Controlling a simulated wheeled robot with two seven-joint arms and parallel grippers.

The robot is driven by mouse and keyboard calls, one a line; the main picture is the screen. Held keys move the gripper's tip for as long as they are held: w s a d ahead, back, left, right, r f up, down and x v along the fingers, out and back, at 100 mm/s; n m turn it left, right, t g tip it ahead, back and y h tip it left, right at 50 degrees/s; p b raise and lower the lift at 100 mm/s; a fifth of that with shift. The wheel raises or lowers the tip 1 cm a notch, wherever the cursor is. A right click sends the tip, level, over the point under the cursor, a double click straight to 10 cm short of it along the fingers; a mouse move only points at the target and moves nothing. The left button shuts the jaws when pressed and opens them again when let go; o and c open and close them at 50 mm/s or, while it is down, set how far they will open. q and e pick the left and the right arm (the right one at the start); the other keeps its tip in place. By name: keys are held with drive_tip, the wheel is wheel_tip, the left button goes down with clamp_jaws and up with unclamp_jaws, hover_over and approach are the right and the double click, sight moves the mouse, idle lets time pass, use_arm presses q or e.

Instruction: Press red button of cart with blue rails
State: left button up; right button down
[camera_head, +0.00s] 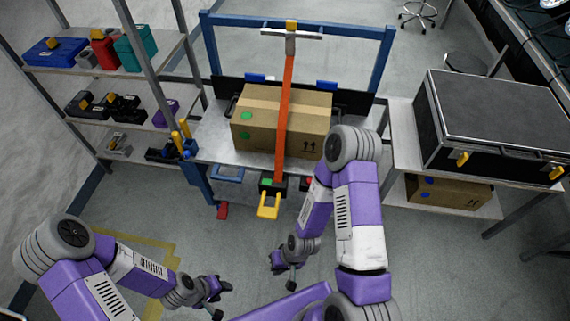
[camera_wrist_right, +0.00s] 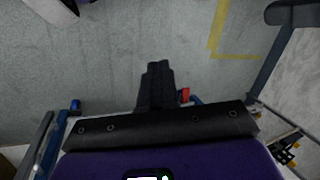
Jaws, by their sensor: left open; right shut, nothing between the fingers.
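The cart (camera_head: 210,140) with blue rails (camera_head: 300,22) stands at centre. On its near edge is a small dark panel with a green button (camera_head: 266,182) and a red button (camera_head: 307,183), partly hidden behind my right arm. A yellow handle (camera_head: 268,208) sticks out below the panel. My right gripper (camera_head: 290,283) is shut and empty, in front of and below the panel, apart from it. Its dark fingers also show in the right wrist view (camera_wrist_right: 155,85), over bare floor. My left gripper (camera_head: 222,300) is open and empty, low over the floor at left.
Shelves (camera_head: 110,60) stand left. A black case (camera_head: 490,120) sits on a right-hand table. Floor in front is clear.

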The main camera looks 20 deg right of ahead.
drive_tip(key=s, duration=0.1)
wheel_tip(320, 180, up, 12)
drive_tip(key=f+m+t+h, duration=0.1)
drive_tip(key=m+t+h, duration=0.25)
drive_tip(key=h, duration=0.25)
hover_over(310, 180)
drive_tip(key=s+a, duration=0.2)
drive_tip(key=s, duration=0.1)
use_arm(q)
drive_tip(key=shift+s+d+r, duration=0.1)
drive_tip(key=shift+s+r, duration=0.15)
drive_tip(key=shift+s, duration=0.2)
use_arm(e)
drive_tip(key=shift+s+d+r+g, duration=0.15)
drive_tip(key=shift+d+r+g, duration=0.05)
drive_tip(key=shift+g, duration=0.25)
use_arm(q)
wheel_tip(310, 180, down, 4)
drive_tip(key=b, duration=0.3)
drive_tip(key=shift+b, duration=0.4)
use_arm(e)
drive_tip(key=x, duration=0.9)
drive_tip(key=s+a+x, duration=0.1)
drive_tip(key=x, duration=0.4)
drive_tip(key=shift+f, duration=0.15)
